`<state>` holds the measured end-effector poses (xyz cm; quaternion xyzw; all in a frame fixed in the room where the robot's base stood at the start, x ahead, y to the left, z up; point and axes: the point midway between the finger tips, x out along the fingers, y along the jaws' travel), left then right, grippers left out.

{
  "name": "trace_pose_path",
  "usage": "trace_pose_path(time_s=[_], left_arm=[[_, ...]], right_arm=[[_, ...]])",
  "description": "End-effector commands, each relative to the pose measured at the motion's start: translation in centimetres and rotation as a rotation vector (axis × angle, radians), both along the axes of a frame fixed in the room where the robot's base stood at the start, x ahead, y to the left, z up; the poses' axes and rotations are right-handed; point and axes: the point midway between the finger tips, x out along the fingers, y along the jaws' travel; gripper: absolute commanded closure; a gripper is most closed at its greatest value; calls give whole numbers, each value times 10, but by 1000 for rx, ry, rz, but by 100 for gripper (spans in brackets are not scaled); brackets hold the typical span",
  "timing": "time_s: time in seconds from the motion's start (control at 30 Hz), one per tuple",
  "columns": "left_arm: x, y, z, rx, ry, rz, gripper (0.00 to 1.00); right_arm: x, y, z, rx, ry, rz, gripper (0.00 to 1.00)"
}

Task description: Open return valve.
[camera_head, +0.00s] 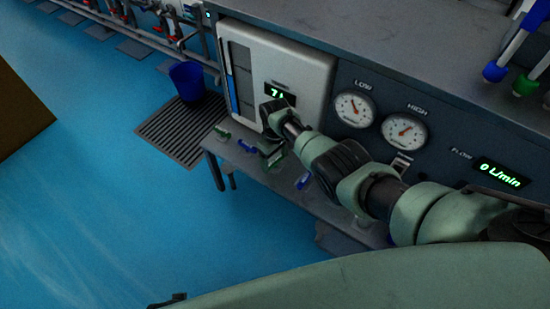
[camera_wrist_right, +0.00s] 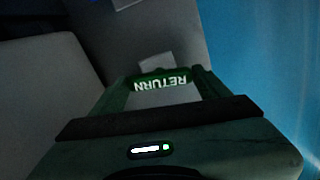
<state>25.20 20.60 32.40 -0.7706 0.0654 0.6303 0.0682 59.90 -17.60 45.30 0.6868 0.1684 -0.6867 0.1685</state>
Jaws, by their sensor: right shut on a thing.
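The return valve's green handle (camera_wrist_right: 161,83) shows in the right wrist view with the word RETURN on it, upside down. My right gripper (camera_wrist_right: 163,88) is shut on this handle, with one finger at each end of it. In the head view my right arm reaches in from the right. The right gripper (camera_head: 274,156) is there at the front edge of the grey bench, below the white panel. The arm and gripper hide part of the handle there. My left gripper is not in view.
Another green handle (camera_head: 222,132) and blue handles (camera_head: 246,146) (camera_head: 302,181) sit along the bench front. LOW (camera_head: 354,109) and HIGH (camera_head: 404,131) gauges and a flow display (camera_head: 500,174) reading 0 L/min are behind. A blue bucket (camera_head: 187,80) stands on a floor grate.

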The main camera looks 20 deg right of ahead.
Motion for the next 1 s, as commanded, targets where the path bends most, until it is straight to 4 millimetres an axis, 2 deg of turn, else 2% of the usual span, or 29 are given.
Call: trace_pose_path(time_s=[0.4, 0.93, 0.97, 1.0], left_arm=[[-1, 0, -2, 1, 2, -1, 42], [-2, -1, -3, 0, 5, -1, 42], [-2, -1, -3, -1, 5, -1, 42], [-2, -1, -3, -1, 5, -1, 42]], right_arm=[[0, 0, 0, 1, 0, 176, 64], [0, 0, 0, 1, 0, 199, 64], [0, 0, 0, 0, 0, 199, 18], [0, 0, 0, 0, 0, 198, 7]])
